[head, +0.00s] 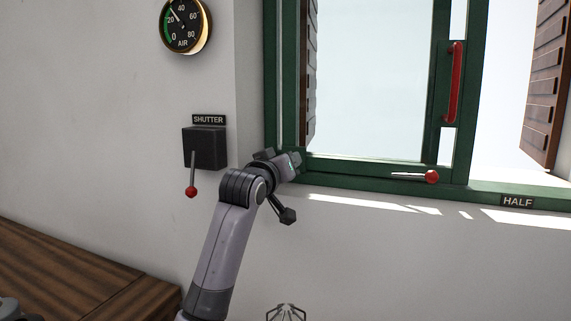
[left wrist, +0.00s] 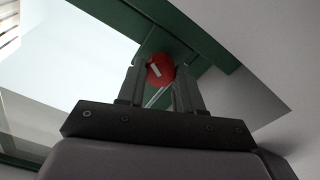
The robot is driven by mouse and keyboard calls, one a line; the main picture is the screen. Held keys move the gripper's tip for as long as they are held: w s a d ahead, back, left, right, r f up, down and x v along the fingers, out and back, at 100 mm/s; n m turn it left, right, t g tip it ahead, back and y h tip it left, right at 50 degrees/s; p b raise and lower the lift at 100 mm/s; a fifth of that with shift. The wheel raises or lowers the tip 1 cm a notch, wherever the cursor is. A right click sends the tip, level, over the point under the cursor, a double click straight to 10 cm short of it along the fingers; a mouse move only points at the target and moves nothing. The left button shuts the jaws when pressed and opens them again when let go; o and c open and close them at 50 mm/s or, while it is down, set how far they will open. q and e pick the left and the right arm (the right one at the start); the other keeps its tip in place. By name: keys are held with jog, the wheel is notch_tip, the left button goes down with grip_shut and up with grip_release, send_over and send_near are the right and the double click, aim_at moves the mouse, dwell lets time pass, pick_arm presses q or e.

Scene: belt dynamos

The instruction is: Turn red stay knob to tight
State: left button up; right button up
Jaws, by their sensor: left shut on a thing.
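My left gripper (head: 290,163) is at the lower left corner of the green window frame in the head view. In the left wrist view its two fingers (left wrist: 160,92) are on either side of a round red knob (left wrist: 161,69) and shut on it. The knob has a short white mark on its face, and a thin metal rod shows just below it. The green frame runs behind the knob. In the head view my gripper hides this knob. I see no tight label in either view.
A shutter lever with a red ball (head: 191,192) hangs from a black box (head: 205,147) left of my arm. Another red-ended lever (head: 432,177) lies along the sill, near a HALF label (head: 517,201). A red handle (head: 454,82) is on the sash. A wooden bench (head: 75,275) is lower left.

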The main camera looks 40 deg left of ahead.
pick_arm(q)
jog(key=shift+m, duration=0.3)
jog(key=o, duration=1)
jog(key=shift+o, duration=0.2)
jog(key=shift+s, duration=0.1)
jog(key=b+v, duration=0.1)
jog(key=v, duration=0.6)
jog(key=shift+b, duration=0.35)
